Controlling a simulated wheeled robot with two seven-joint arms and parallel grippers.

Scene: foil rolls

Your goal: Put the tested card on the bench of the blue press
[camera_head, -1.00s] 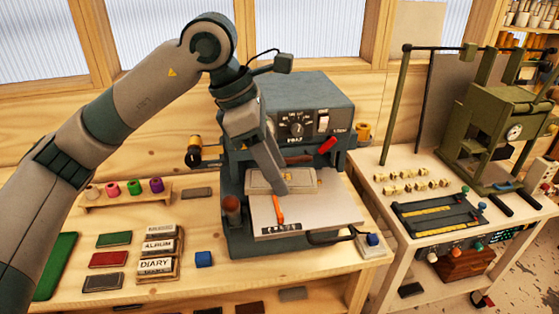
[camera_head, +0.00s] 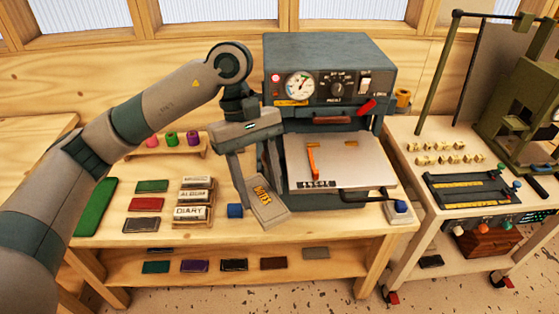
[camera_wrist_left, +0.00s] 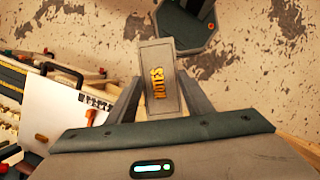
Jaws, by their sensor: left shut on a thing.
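The blue press (camera_head: 330,62) has a gauge, a dial and a red-handled lever. Its pale plate (camera_head: 350,165) is pulled out and carries an orange pointer (camera_head: 313,160). The wooden bench (camera_head: 340,222) under the press shows bare wood in front. My right gripper is not in view.
Labelled stamps (camera_head: 193,198), coloured cards (camera_head: 145,204) and foil rolls (camera_head: 171,138) lie further left. More cards lie on the lower shelf (camera_head: 190,282). A second table (camera_head: 425,195) stands right.

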